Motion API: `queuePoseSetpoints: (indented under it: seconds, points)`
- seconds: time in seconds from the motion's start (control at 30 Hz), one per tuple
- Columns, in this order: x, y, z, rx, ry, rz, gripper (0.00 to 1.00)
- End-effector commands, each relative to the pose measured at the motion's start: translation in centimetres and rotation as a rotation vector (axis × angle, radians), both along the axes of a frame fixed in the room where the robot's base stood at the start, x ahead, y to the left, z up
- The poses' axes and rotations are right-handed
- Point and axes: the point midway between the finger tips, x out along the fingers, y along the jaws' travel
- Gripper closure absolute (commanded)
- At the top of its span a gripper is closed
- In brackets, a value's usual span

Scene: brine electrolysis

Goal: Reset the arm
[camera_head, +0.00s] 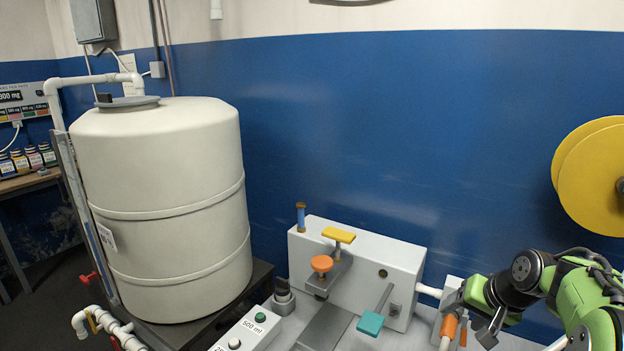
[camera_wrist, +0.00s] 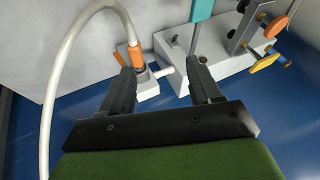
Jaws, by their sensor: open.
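My arm is green and dark grey and reaches in from the right in the head view. My gripper (camera_head: 490,332) is low at the right, beside an orange fitting (camera_head: 449,324). In the wrist view my gripper (camera_wrist: 165,75) has its two dark fingers spread apart with nothing between them. Beyond the left finger an orange fitting (camera_wrist: 136,56) carries a white hose. Beyond the right finger stands a teal-ended lever (camera_wrist: 202,10). Whether a finger touches the fitting I cannot tell.
A white apparatus box (camera_head: 380,265) with a yellow handle (camera_head: 339,235), an orange knob (camera_head: 321,264) and a teal lever (camera_head: 370,323) stands left of my gripper. A large cream tank (camera_head: 165,205) is at left. A yellow reel (camera_head: 595,180) hangs at right.

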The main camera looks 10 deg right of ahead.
Motion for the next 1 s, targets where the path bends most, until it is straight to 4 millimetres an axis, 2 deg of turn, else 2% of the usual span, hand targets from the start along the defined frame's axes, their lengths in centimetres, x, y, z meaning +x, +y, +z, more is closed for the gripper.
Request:
queuePoseSetpoints:
  seconds: [0.03,0.1,0.17,0.2,0.3,0.4,0.5,0.63,0.73,1.0]
  points:
    - [-0.9,3.3,1.6,-0.046,0.009,0.053,0.37]
    - [-2.7,7.1,3.0,-0.105,0.027,0.114,0.37]
    - [-4.8,10.0,4.0,-0.152,0.037,0.162,0.37]
    - [-6.3,11.8,4.5,-0.182,0.039,0.194,0.37]
    - [-10.5,15.5,5.3,-0.249,0.041,0.269,0.37]
    - [-15.2,18.1,5.3,-0.306,0.033,0.342,0.37]
    - [-19.4,19.5,4.5,-0.345,0.021,0.405,0.37]
    - [-22.7,19.9,3.3,-0.37,0.01,0.456,0.37]
    - [-23.6,19.9,2.9,-0.376,0.008,0.469,0.37]
    - [-23.6,19.9,2.9,-0.377,0.008,0.469,0.37]
